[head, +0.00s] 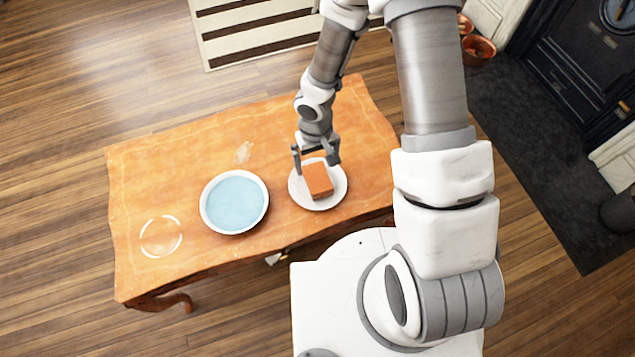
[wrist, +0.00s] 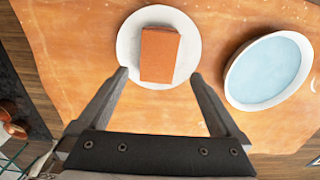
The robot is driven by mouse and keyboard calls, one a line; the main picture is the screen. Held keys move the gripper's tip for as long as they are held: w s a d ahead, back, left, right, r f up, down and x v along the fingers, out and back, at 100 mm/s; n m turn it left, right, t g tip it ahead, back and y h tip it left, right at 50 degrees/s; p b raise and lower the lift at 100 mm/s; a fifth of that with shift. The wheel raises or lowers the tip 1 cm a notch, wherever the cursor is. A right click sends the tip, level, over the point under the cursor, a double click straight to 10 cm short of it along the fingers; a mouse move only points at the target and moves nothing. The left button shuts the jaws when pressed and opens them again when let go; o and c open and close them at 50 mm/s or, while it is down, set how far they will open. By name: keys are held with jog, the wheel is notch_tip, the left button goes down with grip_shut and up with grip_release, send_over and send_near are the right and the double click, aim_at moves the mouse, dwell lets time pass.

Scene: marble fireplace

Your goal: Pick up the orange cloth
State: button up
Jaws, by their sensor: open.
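The orange cloth (head: 318,181) looks like a folded, block-shaped orange piece lying on a white plate (head: 297,193) on the wooden table. In the wrist view the cloth (wrist: 159,54) lies on the plate (wrist: 128,46), ahead of and between the lines of my two fingers. My gripper (head: 316,165) is open and empty, above the far side of the plate in the head view. In the wrist view the gripper (wrist: 158,75) has its fingertips either side of the cloth's near end, apart from it. The height gap is hard to judge.
A white basin (head: 235,203) of pale blue water stands left of the plate on the table (head: 170,130). A white ring mark (head: 161,237) and a pale smear (head: 243,152) show on the tabletop. A striped rug (head: 260,30) lies on the floor beyond.

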aim_at(317, 177)
notch_tip(317, 177, down, 9)
jog(key=b, duration=0.3)
jog(key=shift+w+d+f+b, duration=0.15)
jog(key=shift+b, duration=0.15)
jog(key=shift+c, duration=0.2)
jog(key=c, duration=1.3)
jog(key=shift+r+p, duration=0.35)
jog(key=shift+r, duration=0.3)
jog(key=shift+c, duration=0.2)
jog(key=r, duration=0.1)
jog(key=r+p, duration=0.2)
jog(key=r, duration=0.1)
jog(key=shift+w+d, duration=0.1)
jog(key=shift+d, duration=0.25)
jog(key=w+d+r+p, duration=0.1)
jog(key=d+r+p, duration=0.3)
jog(key=d, duration=0.6)
jog(key=shift+w+d+r, duration=0.35)
jog(key=shift+d+r, duration=0.05)
jog(key=shift+r, duration=0.55)
